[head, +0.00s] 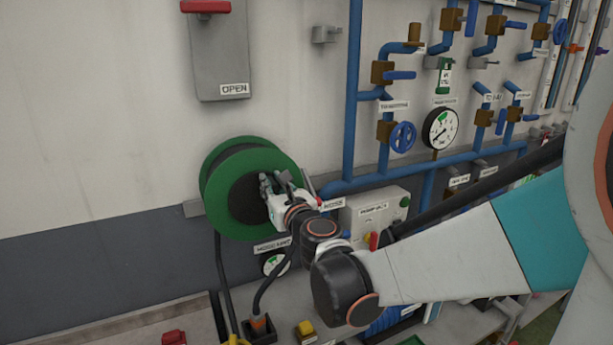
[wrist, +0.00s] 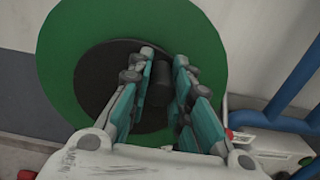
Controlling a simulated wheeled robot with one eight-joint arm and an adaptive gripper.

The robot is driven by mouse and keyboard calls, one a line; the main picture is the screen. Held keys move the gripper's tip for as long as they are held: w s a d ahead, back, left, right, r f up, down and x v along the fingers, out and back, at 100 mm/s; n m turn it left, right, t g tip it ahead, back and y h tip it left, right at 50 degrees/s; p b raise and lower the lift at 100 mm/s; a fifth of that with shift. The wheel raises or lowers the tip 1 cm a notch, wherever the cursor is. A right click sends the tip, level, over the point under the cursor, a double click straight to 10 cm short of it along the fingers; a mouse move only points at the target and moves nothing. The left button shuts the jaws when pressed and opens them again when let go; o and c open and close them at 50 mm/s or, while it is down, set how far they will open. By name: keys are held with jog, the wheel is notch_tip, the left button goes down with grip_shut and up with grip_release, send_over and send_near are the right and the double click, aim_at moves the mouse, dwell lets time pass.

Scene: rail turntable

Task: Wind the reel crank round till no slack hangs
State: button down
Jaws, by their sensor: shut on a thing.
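The reel is a green disc with a dark hub (head: 225,185), mounted on the wall left of the blue pipes. Its green face (wrist: 205,45) fills much of the wrist view. My gripper (head: 268,188) is at the right part of the hub. In the wrist view my gripper (wrist: 163,70) has its two fingers on either side of a dark cylindrical crank handle (wrist: 160,85) and is shut on it. The rest of the crank is hidden. A black hose (head: 221,275) hangs from the reel's lower left down to the bench.
A pump box (head: 385,208) and a gauge (head: 273,263) sit close right of and below the reel. Blue pipes (head: 352,100) and a pressure gauge (head: 440,128) are to the right. A grey switch box (head: 218,60) is above. Bare wall lies left.

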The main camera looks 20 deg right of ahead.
aim_at(251, 181)
jog(key=shift+s+a+r, duration=0.1)
jog(key=shift+a, duration=0.1)
jog(key=shift+a+r, duration=0.2)
jog(key=shift+a, duration=0.55)
jog(key=shift+a+r, duration=0.1)
jog(key=shift+a, duration=0.45)
jog(key=shift+s+a, duration=0.1)
jog(key=shift+a, duration=0.6)
